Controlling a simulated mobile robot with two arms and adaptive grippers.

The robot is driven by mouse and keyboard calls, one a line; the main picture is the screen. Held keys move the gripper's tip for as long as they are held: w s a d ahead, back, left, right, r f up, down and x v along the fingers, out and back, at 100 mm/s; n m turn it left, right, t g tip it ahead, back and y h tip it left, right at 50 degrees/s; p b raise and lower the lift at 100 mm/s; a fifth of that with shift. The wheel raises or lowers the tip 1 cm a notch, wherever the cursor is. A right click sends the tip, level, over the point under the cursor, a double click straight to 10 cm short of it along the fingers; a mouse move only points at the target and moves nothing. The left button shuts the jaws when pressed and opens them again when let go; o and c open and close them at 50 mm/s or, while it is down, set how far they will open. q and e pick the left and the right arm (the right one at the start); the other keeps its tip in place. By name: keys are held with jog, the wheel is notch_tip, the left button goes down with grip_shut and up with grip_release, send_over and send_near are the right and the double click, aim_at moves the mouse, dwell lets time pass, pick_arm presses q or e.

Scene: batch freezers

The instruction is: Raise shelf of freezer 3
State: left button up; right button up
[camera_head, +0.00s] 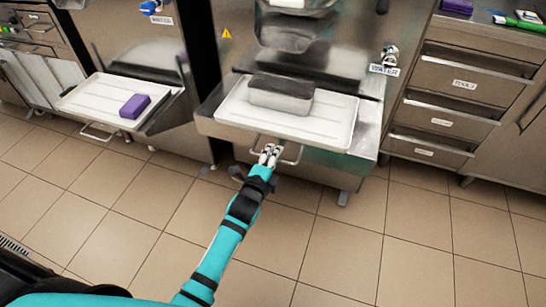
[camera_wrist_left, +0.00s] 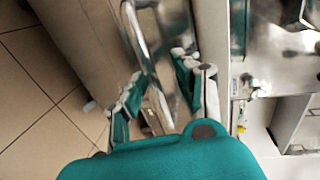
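A freezer shelf (camera_head: 222,116) with a white tray (camera_head: 335,128) juts out low at the front of the middle machine. A thin metal handle (camera_head: 299,153) hangs under its front edge. No freezer number is readable. My left gripper (camera_head: 268,154) is at the left part of this handle. In the left wrist view my left gripper (camera_wrist_left: 158,88) has its fingers apart, with the shiny handle bar (camera_wrist_left: 143,42) running between them. I cannot tell whether a finger touches the bar. My right gripper is not in view.
A metal pan (camera_head: 281,99) sits on the tray. At left, another machine has a similar shelf with a white tray (camera_head: 84,101) and a purple sponge (camera_head: 134,106). Labelled drawers (camera_head: 463,85) stand at right. The tiled floor (camera_head: 340,240) in front is clear.

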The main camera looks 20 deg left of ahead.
pick_arm(q)
jog(key=shift+s, duration=0.2)
jog(key=v, duration=1.1)
jog(key=shift+s, duration=0.25)
